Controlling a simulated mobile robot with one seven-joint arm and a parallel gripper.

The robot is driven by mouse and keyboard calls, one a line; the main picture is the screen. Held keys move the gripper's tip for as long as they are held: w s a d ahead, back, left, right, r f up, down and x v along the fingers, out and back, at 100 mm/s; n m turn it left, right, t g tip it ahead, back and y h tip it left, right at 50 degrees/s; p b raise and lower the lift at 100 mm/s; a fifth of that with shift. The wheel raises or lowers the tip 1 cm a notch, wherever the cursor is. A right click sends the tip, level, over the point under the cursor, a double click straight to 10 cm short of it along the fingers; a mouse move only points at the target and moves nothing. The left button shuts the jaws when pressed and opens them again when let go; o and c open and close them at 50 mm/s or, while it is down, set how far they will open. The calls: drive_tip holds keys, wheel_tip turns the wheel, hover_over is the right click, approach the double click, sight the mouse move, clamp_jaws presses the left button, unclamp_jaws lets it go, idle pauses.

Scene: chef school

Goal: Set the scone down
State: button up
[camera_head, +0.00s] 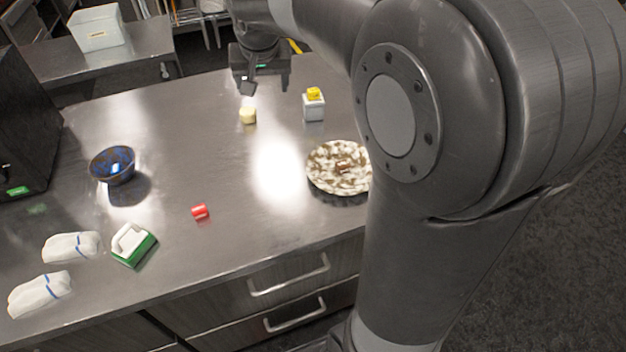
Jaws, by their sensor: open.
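A small pale yellow lump (248,116), which looks like the scone, sits on the steel counter (190,160) toward its far side. My gripper (266,86) is open, with its fingers spread and nothing seen between them. It is just behind and above the pale lump in the picture. A gap shows between the near finger and the lump, so they look apart.
A white box with a yellow top (314,107) stands right of the lump. A brown-and-white plate (340,168) is partly behind my arm. A blue bowl (113,165), red can (200,211), green-and-white block (133,245) and white cloth rolls (72,246) are at left. The counter's middle is clear.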

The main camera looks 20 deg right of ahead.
drive_tip(key=s+f+n, duration=0.1)
drive_tip(key=s, duration=1.2)
drive_tip(key=s+f+n, duration=0.1)
drive_tip(key=s+f, duration=0.1)
drive_tip(key=s, duration=1.2)
drive_tip(key=shift+d+f+n+t+y, duration=0.25)
drive_tip(key=shift+n+t+y, duration=0.05)
drive_tip(key=shift+t+y, duration=0.1)
